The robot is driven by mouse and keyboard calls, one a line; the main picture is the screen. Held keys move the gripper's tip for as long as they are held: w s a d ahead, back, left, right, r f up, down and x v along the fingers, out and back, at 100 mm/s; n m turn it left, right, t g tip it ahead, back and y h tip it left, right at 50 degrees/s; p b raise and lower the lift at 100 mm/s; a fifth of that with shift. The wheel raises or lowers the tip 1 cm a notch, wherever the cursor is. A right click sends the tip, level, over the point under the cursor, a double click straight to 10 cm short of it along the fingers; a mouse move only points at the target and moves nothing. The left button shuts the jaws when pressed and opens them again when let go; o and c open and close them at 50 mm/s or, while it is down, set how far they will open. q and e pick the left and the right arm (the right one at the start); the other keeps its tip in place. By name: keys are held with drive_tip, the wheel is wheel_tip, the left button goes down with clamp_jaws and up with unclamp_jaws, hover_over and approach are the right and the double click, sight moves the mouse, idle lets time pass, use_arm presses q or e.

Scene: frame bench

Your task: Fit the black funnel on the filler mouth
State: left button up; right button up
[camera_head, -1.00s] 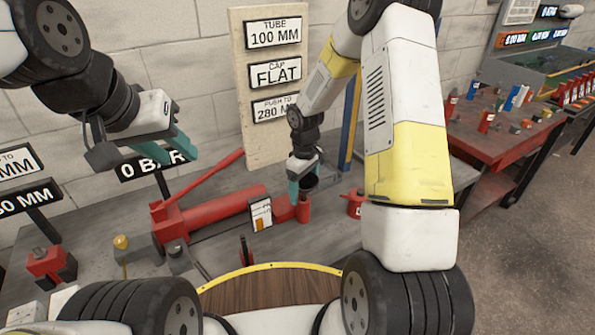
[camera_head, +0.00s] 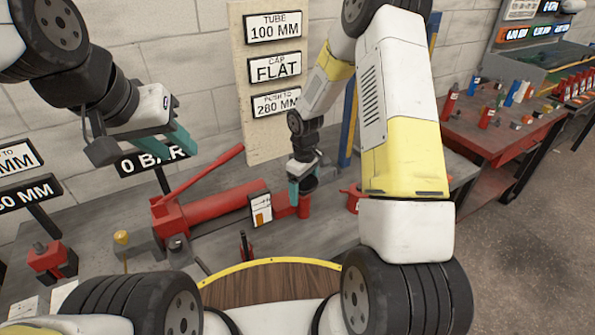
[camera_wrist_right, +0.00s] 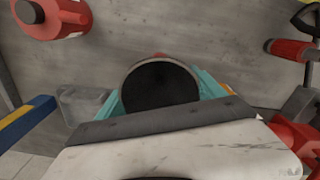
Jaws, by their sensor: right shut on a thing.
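The black funnel (camera_head: 309,184) is in my right gripper (camera_head: 301,188), which is shut on it. In the right wrist view the funnel's round dark mouth (camera_wrist_right: 160,85) faces the camera between the teal fingers (camera_wrist_right: 162,98). In the head view the funnel is just above a short red upright cylinder (camera_head: 304,207) at the right end of the red pump body, which looks like the filler mouth. The funnel's lower end is hidden, so I cannot tell if they touch. My left gripper (camera_head: 177,143) hangs in the air at the left, apart from everything; its finger gap is unclear.
The red pump (camera_head: 215,210) with its raised handle lies on the grey bench. A white card (camera_head: 260,209) stands before it. A red can (camera_head: 352,196) is to the right, partly behind my arm. A red clamp-like block (camera_head: 50,260) sits at the left.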

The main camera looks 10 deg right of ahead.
drive_tip(key=shift+f, duration=0.1)
drive_tip(key=o, duration=1.4)
drive_tip(key=shift+c, duration=0.2)
drive_tip(key=shift+r, duration=3.9)
drive_tip(key=s+d+r+m+t, duration=0.1)
drive_tip(key=s+r+m+t, duration=0.1)
drive_tip(key=s+r, duration=0.5)
drive_tip(key=s+d+r+m+t, duration=0.1)
drive_tip(key=s+d+r+m, duration=0.1)
drive_tip(key=r, duration=1)
drive_tip(key=s+r+m+t+y, duration=0.1)
drive_tip(key=s+r+m, duration=0.1)
drive_tip(key=s, duration=0.5)
drive_tip(key=s+r+m+t+y, duration=0.1)
drive_tip(key=s+r+m+t, duration=0.1)
drive_tip(key=s+r, duration=0.3)
drive_tip(key=shift+s, duration=1.05)
